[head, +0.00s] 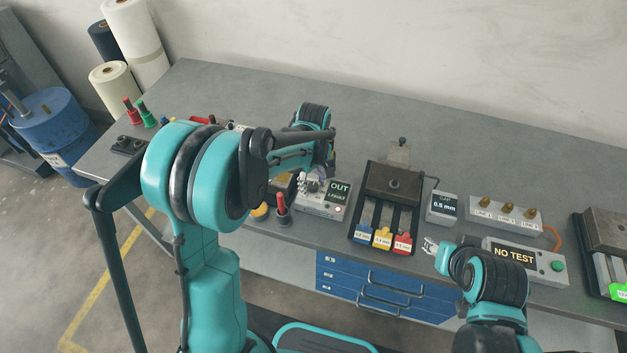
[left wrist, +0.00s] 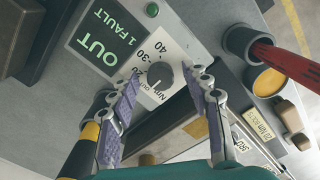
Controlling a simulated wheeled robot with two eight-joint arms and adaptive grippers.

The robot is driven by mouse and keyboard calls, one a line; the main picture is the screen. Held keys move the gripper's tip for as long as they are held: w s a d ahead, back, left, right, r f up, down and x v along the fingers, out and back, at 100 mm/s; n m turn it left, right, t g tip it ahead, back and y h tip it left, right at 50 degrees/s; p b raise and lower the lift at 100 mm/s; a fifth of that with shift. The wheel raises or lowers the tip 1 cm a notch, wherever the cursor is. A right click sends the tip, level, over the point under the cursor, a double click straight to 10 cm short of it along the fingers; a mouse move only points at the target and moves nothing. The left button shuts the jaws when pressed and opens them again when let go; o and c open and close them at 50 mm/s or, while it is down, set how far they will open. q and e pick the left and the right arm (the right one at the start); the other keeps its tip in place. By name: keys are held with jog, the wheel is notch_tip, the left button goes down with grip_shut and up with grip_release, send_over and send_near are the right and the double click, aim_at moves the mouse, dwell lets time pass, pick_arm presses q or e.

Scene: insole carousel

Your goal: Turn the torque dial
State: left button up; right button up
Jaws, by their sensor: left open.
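The torque dial (left wrist: 160,75) is a dark round knob with a light pointer mark, on a white scale plate numbered 30 and 40. It sits on a grey box (head: 318,208) whose dark screen (left wrist: 103,38) reads OUT, 1 FAULT. My left gripper (head: 311,183) is over the box's left part and hides the dial in the head view. In the left wrist view its two purple-padded fingers (left wrist: 163,80) are apart, one on each side of the dial; contact cannot be made out. My right gripper (head: 431,246) is at the table's front edge, its small fingers apart and empty.
A red-handled tool (head: 282,207) stands in a holder close to the box. To the right are a tray with blue, yellow and red tabs (head: 358,236), a 0.5 mm display (head: 443,208) and a NO TEST box (head: 548,268). The table's back (head: 390,120) is clear.

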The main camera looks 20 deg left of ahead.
aim_at(313, 185)
pick_arm(q)
notch_tip(313, 185, up, 12)
dwell(0.5)
dwell(0.3)
jog(key=s+a+f+m+t+b, duration=0.1)
jog(key=s+a+m+t, duration=0.1)
jog(key=s+m+t, duration=0.5)
jog(key=s+m, duration=0.4)
jog(key=s, duration=0.6)
jog(key=shift+s+a+f+b, duration=0.2)
jog(key=shift+s+f+b, duration=0.1)
jog(key=shift+b, duration=0.1)
